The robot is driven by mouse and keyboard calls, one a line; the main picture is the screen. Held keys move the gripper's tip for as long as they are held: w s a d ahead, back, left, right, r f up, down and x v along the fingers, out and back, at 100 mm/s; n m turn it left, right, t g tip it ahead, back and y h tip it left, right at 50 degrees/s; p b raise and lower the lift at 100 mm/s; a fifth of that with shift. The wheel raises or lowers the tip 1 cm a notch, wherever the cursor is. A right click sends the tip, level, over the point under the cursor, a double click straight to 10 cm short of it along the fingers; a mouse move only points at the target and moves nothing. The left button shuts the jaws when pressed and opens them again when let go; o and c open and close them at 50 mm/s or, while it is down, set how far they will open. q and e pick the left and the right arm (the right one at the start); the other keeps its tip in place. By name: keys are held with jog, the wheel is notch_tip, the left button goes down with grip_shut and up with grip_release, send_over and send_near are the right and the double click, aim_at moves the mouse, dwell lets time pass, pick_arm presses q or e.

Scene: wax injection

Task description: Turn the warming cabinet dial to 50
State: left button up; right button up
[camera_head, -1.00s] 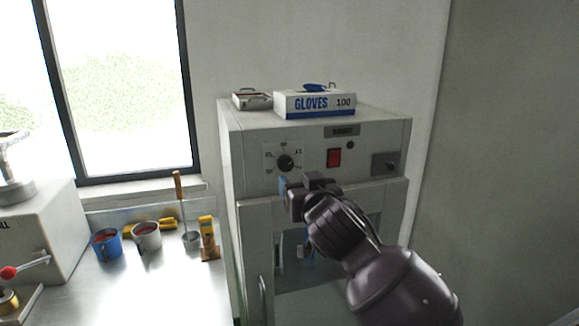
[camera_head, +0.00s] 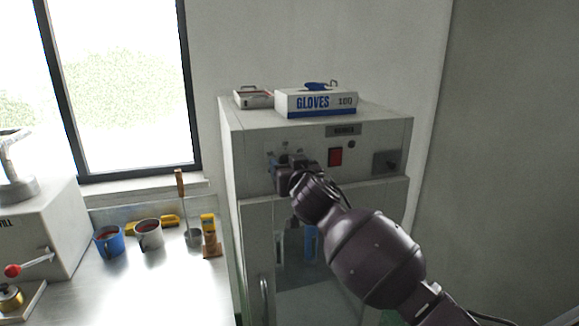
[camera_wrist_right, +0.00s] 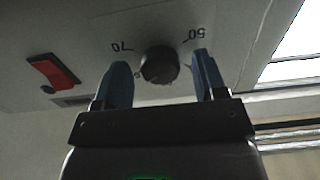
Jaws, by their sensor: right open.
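The warming cabinet (camera_head: 315,122) stands against the wall, with its control panel along the top of the front. Its black round dial (camera_wrist_right: 160,64) shows in the right wrist view, with the marks 70 and 50 on either side of it. In the head view my right gripper covers most of the dial. My right gripper (camera_wrist_right: 164,82) is open, its two blue fingertips on either side of the dial with gaps visible. Whether the fingers reach around the knob's depth is hard to tell. My left gripper is not in view.
A red switch (camera_head: 335,157) sits right of the dial; it also shows in the right wrist view (camera_wrist_right: 53,72). A glove box (camera_head: 316,102) and a small metal case (camera_head: 253,98) lie on top. Cups (camera_head: 148,233) and tools stand on the left counter.

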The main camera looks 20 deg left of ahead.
jog(key=c, duration=0.9)
